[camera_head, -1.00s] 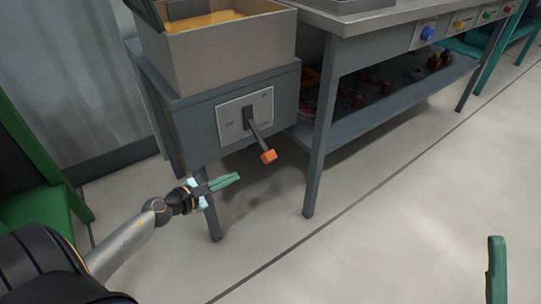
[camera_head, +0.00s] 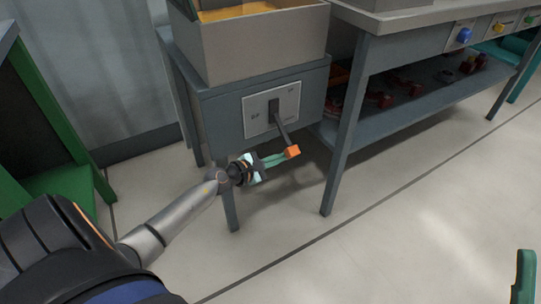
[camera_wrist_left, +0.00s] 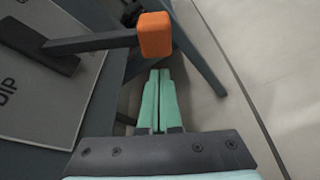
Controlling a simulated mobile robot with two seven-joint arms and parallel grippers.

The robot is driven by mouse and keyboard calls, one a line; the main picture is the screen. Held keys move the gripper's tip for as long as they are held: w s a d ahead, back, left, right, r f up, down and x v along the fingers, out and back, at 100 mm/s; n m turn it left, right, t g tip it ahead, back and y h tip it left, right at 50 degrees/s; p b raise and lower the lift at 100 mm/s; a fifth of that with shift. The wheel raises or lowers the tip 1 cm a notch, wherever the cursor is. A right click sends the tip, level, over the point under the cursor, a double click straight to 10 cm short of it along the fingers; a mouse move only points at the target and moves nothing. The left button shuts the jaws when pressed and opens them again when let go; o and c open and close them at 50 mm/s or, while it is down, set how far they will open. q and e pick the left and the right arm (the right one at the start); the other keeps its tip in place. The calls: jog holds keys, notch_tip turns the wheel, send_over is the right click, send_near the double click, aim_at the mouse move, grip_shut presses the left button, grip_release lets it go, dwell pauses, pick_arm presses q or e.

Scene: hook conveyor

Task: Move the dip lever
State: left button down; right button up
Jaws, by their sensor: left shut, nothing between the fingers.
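The dip lever (camera_head: 285,135) is a dark bar on a light plate, slanting down and right, with an orange knob (camera_head: 292,151) at its end. In the left wrist view the orange knob (camera_wrist_left: 155,35) is ahead of the fingertips, and the plate reads "DIP". My left gripper (camera_head: 280,157) is shut and empty, its green fingers pressed together just left of and below the knob. Whether the fingertips touch the knob I cannot tell. My right gripper shows only as a green finger (camera_head: 524,278) at the bottom right edge.
The lever's plate (camera_head: 258,112) is on a grey stand under an open box (camera_head: 265,50) with orange contents. A workbench with a lower shelf (camera_head: 400,110) stands to the right. A green frame (camera_head: 60,150) is at left. The floor in front is clear.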

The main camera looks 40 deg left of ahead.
pick_arm(q)
jog(key=shift+s+d+r+p, duration=0.25)
jog(key=shift+d+r+p, duration=0.25)
jog(key=shift+r, duration=0.35)
pick_arm(e)
jog(key=shift+s+d+r, duration=0.15)
jog(key=shift+d+r, duration=0.05)
jog(key=shift+r, duration=0.85)
jog(key=shift+f, duration=0.1)
